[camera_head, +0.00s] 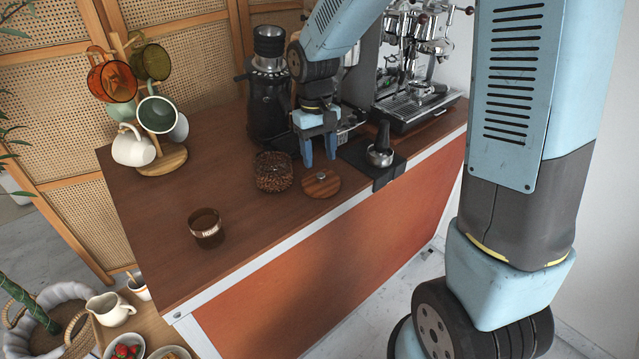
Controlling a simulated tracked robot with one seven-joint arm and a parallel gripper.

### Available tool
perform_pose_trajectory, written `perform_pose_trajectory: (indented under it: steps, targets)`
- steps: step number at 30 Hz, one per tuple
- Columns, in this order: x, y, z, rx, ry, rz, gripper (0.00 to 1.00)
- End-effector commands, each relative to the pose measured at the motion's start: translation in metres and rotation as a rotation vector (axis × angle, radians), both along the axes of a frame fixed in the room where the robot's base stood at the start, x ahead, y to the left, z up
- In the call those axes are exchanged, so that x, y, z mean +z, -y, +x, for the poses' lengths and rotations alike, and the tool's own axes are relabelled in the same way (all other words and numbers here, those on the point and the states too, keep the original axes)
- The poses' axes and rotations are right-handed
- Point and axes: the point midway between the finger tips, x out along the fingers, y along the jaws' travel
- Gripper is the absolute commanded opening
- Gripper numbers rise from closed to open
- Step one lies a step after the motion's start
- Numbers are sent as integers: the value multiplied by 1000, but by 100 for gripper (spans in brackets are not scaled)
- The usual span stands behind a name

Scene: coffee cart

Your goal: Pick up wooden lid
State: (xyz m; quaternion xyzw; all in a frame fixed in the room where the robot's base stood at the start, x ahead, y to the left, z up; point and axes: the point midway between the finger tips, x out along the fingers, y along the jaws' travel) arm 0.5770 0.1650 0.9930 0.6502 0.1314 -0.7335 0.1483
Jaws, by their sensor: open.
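The wooden lid (321,187) is a round brown disc with a small metal knob (321,176) on top. It lies flat on the brown counter near its front edge. My gripper (319,163) points down above the lid, with its two blue fingers apart and nothing visible between them. The fingertips are close above or beside the knob; I cannot tell the exact gap. A glass jar of coffee beans (273,171), open at the top, stands just left of the lid.
A portafilter (380,155) rests on a dark mat (388,177) to the right. A black grinder (268,100) and an espresso machine (420,100) stand behind. A dark cup (206,228) and a mug tree (165,160) are at left. The counter (215,165) is clear between them.

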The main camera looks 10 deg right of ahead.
Motion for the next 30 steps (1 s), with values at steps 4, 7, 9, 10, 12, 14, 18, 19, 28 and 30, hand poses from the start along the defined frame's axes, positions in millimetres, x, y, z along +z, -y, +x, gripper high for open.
perform_pose_trajectory:
  steps: [4,7,9,10,12,14,18,19,28,30]
  targets:
    - [-19,1,-8,2,-4,-1,54]
    - [-32,1,-10,1,-4,-1,54]
    - [-39,2,-11,0,-3,0,54]
    - [-41,2,-11,0,-3,0,54]
    - [-45,2,-11,0,-2,0,54]
    - [-46,2,-11,-1,-1,0,54]
    - [-46,2,-11,-1,-1,0,54]
    - [-46,2,-11,-1,-1,0,54]
    - [-46,3,-11,-1,-1,0,27]
    - [-46,3,-11,-1,-2,-1,20]
